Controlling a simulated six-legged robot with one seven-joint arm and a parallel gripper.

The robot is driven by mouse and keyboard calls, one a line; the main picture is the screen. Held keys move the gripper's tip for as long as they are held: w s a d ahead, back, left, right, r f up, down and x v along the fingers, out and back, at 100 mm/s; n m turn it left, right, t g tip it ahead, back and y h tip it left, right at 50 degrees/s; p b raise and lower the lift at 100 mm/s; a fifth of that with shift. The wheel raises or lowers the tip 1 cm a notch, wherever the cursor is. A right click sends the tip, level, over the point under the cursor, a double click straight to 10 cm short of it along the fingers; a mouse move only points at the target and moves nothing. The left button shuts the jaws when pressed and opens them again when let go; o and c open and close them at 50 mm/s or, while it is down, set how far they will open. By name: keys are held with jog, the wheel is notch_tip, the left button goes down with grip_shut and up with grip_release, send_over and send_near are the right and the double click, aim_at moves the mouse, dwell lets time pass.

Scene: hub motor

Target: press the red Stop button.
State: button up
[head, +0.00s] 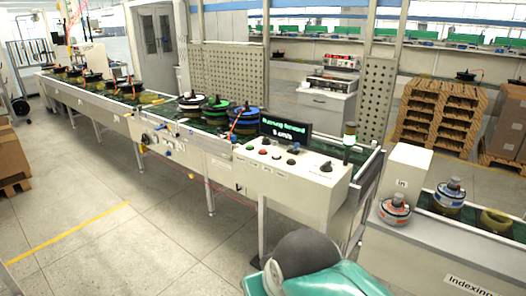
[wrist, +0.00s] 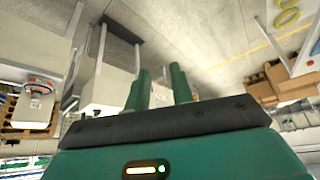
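The control box (head: 290,185) is a cream cabinet at the near end of the long conveyor in the head view. Its sloped top carries a small red button (head: 263,152) left of centre, with darker buttons beside it and a black knob (head: 326,165) at the right. Button labels are too small to read. A black display (head: 285,130) behind them shows green text that seems to read "Running forward". My gripper (wrist: 160,70) shows in the wrist view as two green fingers standing apart, with nothing held.
The conveyor (head: 120,95) carries several hub motors. An indexing table (head: 440,245) with motors and a white box (head: 403,170) stands at right. Open floor (head: 130,240) lies at front left.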

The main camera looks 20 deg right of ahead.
grip_shut()
dwell(1.4)
